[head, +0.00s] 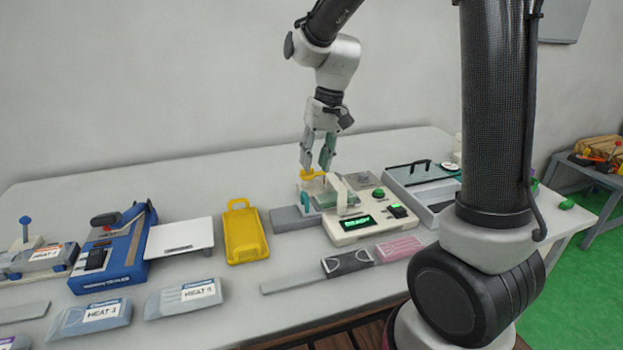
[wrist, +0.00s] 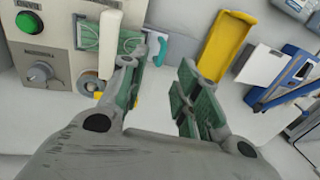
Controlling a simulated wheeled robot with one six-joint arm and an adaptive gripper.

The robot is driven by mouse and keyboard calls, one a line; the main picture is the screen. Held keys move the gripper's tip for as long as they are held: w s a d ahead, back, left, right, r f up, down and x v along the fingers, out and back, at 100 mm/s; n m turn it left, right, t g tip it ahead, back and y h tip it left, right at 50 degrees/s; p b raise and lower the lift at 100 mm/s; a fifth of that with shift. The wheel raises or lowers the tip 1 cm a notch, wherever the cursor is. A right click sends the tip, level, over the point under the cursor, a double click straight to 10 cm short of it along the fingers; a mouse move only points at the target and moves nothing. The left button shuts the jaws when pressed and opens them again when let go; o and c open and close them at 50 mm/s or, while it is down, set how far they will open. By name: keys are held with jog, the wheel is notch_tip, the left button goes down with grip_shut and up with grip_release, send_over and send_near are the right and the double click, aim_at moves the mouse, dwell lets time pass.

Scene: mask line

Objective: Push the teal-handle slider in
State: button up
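The teal-handle slider (head: 305,200) sits at the left side of a cream machine (head: 345,236), next to a grey block. In the wrist view the teal handle (wrist: 160,48) is a small bracket beyond my left-hand finger, apart from the fingers. My gripper (head: 317,165) is above the machine's left rear part, pointing down, close to a yellow part (head: 313,174). In the wrist view my gripper (wrist: 160,80) has its green-padded fingers apart with nothing between them. Whether a finger touches the yellow part I cannot tell.
The machine has a lit green display (head: 356,221) and a green button (head: 378,193). A yellow tray (head: 245,233) lies to its left, beside a blue sealer (head: 112,250). Masks (head: 347,262) lie in front. A lidded box (head: 425,185) stands to the right.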

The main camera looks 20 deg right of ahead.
jog(key=shift+d+r, duration=0.15)
jog(key=shift+r, duration=0.65)
jog(key=shift+d+r, duration=0.15)
jog(key=shift+r, duration=0.6)
jog(key=s+d+r+t, duration=0.1)
jog(key=s+d+r, duration=0.1)
jog(key=s+d, duration=0.2)
jog(key=s+d+r+t+h, duration=0.1)
jog(key=s+d, duration=0.3)
jog(key=s, duration=0.6)
jog(key=s+d+r+t+h, duration=0.1)
jog(key=s+d+r+t, duration=0.1)
jog(key=s, duration=0.6)
jog(key=d+r, duration=0.1)
jog(key=d, duration=0.1)
jog(key=shift+d, duration=0.35)
jog(key=shift+s+r, duration=0.1)
jog(key=shift+c, duration=0.2)
